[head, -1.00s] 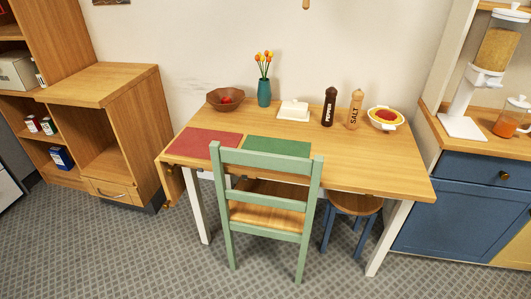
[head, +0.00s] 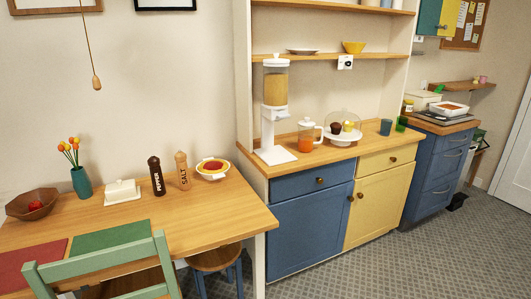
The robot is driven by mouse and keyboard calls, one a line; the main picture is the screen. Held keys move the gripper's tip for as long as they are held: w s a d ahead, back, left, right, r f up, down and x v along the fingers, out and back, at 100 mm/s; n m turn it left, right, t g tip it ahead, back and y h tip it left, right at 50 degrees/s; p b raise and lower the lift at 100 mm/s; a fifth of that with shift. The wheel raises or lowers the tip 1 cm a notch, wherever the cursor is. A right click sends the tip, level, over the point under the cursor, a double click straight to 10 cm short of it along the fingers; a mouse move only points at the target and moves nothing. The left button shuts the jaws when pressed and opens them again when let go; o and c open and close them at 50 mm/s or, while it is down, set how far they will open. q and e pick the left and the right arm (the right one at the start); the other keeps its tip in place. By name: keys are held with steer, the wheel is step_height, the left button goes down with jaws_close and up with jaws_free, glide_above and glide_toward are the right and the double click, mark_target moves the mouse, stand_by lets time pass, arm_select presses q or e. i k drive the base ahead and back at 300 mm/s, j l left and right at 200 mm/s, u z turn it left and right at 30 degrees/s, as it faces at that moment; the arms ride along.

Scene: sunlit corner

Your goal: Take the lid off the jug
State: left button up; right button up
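A clear jug (head: 305,137) with an orange drink in its lower part and a pale lid (head: 306,121) stands upright on the wooden counter in the head view. The lid is on top of the jug. The jug's handle points to the right. It stands between a white cereal dispenser and a domed cake stand. Neither of my grippers is in view.
The counter (head: 262,168) tops blue and yellow cabinets. The dispenser (head: 275,110) is left of the jug, the cake stand (head: 343,127) right. A dining table (head: 220,213) with a green chair (head: 105,262) is at left. The carpet (head: 400,262) before the cabinets is clear.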

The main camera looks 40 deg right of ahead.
mark_target(306, 123)
steer(key=z, duration=1.75)
steer(key=i+l, duration=0.25)
steer(key=i, duration=0.05)
